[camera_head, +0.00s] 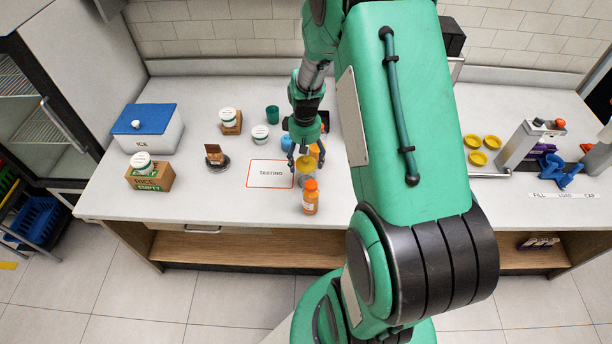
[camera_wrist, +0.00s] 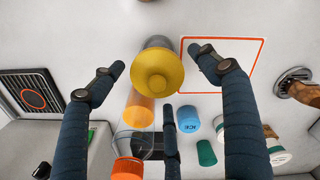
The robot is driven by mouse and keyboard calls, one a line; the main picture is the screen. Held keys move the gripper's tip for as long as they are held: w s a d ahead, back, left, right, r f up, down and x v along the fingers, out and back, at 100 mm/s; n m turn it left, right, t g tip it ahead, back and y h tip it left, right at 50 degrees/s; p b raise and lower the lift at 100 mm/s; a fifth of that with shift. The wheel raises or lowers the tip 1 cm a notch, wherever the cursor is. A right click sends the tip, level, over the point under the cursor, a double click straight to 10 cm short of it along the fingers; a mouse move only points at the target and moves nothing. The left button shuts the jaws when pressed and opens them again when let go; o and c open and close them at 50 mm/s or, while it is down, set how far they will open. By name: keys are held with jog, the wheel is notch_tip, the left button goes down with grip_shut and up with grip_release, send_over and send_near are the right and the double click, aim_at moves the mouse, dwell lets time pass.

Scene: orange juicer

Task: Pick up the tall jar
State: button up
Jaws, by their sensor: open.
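A yellow-topped, jar-like thing with a grey lower part (camera_wrist: 158,75) stands between my fingers in the wrist view; I take it as the tall jar, but cannot be sure. Its yellow top also shows in the head view (camera_head: 306,168), below my gripper and partly hidden by it. My gripper (camera_head: 305,158) is open, its fingers spread around the yellow top in the wrist view (camera_wrist: 156,66). I cannot tell whether they touch it.
A TESTING mat (camera_head: 270,180) lies left of the yellow top. A blue cup (camera_head: 286,143) and teal cup (camera_head: 272,114) stand behind. A white-lidded jar (camera_head: 261,134), an ICE chest (camera_head: 150,135) and a box (camera_head: 150,178) are further left. Yellow cups (camera_head: 479,158) stand right.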

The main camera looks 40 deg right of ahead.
jog(key=shift+s+d+f+b, duration=0.1)
jog(key=shift+f+b, duration=0.5)
jog(key=shift+f, duration=2)
jog(key=c, duration=1.4)
jog(key=shift+c, duration=0.2)
jog(key=shift+r, duration=0.1)
jog(key=shift+r+p, duration=0.85)
jog(key=shift+r, duration=4.05)
